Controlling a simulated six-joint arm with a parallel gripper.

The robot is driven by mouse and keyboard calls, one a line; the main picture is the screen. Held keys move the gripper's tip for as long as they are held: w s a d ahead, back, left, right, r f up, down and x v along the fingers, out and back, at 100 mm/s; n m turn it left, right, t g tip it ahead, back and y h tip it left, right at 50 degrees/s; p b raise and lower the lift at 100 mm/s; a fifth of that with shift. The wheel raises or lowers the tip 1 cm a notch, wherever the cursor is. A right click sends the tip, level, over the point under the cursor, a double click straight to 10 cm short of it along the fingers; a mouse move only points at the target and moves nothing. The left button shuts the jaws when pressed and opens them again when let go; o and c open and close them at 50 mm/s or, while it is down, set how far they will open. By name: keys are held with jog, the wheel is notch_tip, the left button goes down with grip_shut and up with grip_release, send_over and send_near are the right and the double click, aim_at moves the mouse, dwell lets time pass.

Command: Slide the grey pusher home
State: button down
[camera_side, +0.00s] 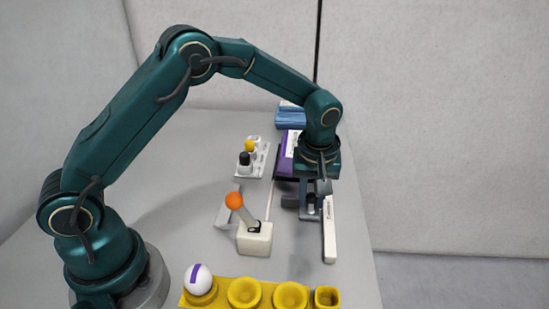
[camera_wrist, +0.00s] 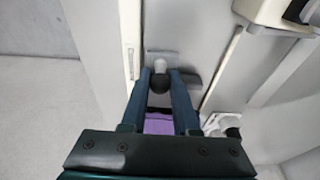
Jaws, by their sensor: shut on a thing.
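The grey pusher (camera_wrist: 152,56) shows in the wrist view as a small grey plate with a pale post and a dark round knob (camera_wrist: 160,82). My gripper (camera_wrist: 160,76) is shut on the knob, one finger on each side of it. In the side view my gripper (camera_side: 312,195) points down over the pusher at the right of the table, and its fingers and the arm's end partly hide it. A long white bar (camera_side: 329,230) lies just to the right of the pusher; it also shows left of the fingers in the wrist view (camera_wrist: 130,42).
A white block (camera_side: 255,240) with an orange-topped lever stands left of the gripper. A yellow tray (camera_side: 266,290) with a purple-banded egg (camera_side: 198,278) is at the front. A white rack (camera_side: 262,162), a purple box (camera_side: 285,158) and a blue stack (camera_side: 290,119) stand farther back.

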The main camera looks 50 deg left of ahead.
jog(key=shift+s+d, duration=3.05)
jog(key=shift+d, duration=0.15)
jog(key=c, duration=0.7)
grip_release()
notch_tip(320, 180, up, 6)
notch_tip(320, 180, up, 9)
jog(key=shift+f, duration=0.2)
jog(key=shift+s, duration=0.1)
